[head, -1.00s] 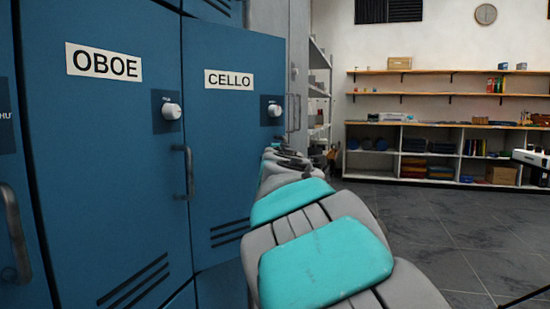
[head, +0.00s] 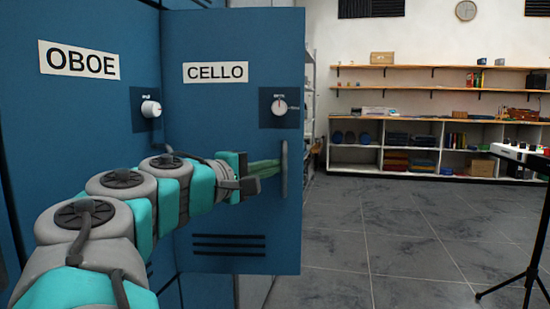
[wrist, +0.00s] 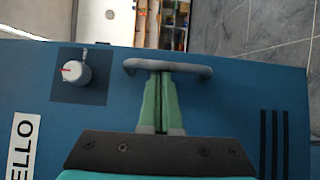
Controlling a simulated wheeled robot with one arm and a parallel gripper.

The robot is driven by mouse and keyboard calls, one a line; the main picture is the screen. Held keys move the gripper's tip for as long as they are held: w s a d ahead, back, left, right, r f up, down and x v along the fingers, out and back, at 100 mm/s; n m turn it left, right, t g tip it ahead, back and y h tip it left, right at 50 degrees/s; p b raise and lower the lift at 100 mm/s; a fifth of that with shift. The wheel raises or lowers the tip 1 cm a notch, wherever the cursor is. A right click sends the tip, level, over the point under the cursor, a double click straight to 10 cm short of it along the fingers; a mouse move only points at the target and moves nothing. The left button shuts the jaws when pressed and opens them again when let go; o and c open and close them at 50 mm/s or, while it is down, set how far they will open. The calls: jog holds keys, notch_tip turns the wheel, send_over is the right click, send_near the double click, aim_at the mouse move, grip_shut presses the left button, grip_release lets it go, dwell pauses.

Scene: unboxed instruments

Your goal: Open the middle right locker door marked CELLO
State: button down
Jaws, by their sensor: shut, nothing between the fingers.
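The blue locker door marked CELLO (head: 215,115) stands swung out from the locker front, its right edge out over the room. It carries a white label (head: 215,72), a round white knob (head: 279,107) and a grey vertical bar handle (head: 284,170). In the wrist view the knob (wrist: 76,72) is left of the handle (wrist: 198,69). My gripper (head: 277,164) is shut and empty, with its green fingertips at the handle. In the wrist view its tips (wrist: 163,73) meet the bar's middle; whether they touch or hook behind it I cannot tell.
Open tiled floor (head: 400,230) lies to the right. A tripod stand (head: 528,230) is at the far right, and low shelving (head: 400,170) is at the back wall.

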jog(key=s, duration=0.1)
jog(key=s+a+m+g+h, duration=0.1)
jog(key=s, duration=0.1)
jog(key=shift+s+a+m+g, duration=0.1)
jog(key=shift+a+m+g, duration=0.05)
jog(key=shift+m+g, duration=0.15)
jog(key=shift+s+a+p, duration=0.2)
jog(key=shift+s+a, duration=0.1)
jog(key=shift+s, duration=0.25)
jog(key=shift+s+a+p, duration=0.15)
jog(key=shift+s+a, duration=0.15)
jog(key=shift+s, duration=0.2)
jog(key=shift+s+a, duration=0.1)
